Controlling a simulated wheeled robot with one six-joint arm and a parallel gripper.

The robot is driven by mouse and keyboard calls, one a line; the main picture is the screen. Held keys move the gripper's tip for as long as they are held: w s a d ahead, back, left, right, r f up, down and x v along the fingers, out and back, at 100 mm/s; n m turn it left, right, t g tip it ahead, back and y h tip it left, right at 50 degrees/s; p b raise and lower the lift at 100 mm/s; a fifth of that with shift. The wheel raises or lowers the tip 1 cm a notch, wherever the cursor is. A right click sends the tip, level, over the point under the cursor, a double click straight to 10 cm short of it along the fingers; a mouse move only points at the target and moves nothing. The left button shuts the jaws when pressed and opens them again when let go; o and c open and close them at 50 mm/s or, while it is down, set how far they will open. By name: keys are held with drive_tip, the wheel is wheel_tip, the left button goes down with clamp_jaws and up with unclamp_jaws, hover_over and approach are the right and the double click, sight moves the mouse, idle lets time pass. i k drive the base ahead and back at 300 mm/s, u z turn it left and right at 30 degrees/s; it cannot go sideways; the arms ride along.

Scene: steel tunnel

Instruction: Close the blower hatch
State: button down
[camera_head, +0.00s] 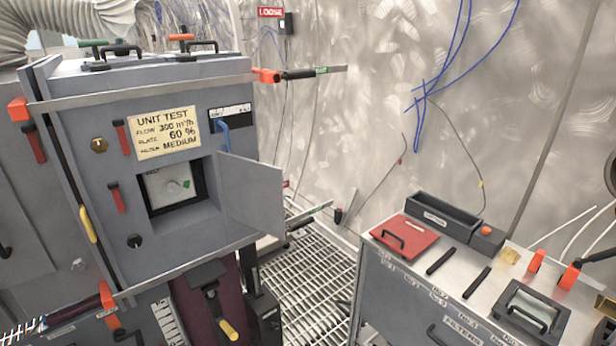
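A grey metal unit (88,130) with a "UNIT TEST" label stands at the left. A small square opening (180,208) in its front shows a pale panel with a round knob and a green mark inside. A flat grey hatch door (252,192) stands open at the right side of this opening, swung outward. It appears to be the blower hatch, but I see no blower label on it. A blue handle (222,134) is just above the door. My gripper is not in view.
A grey bench (395,290) at the lower right carries a red lid (405,234), a black tray (442,216) and a black-framed handle piece (530,311). Grated floor (310,285) lies between unit and bench. Blue cables (462,40) hang on the far wall.

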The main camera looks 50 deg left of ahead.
sight(252, 190)
drive_tip(key=u, duration=0.25)
drive_tip(key=i, duration=0.7)
drive_tip(key=u, duration=1.3)
drive_tip(key=i, duration=0.6)
drive_tip(key=u, duration=0.7)
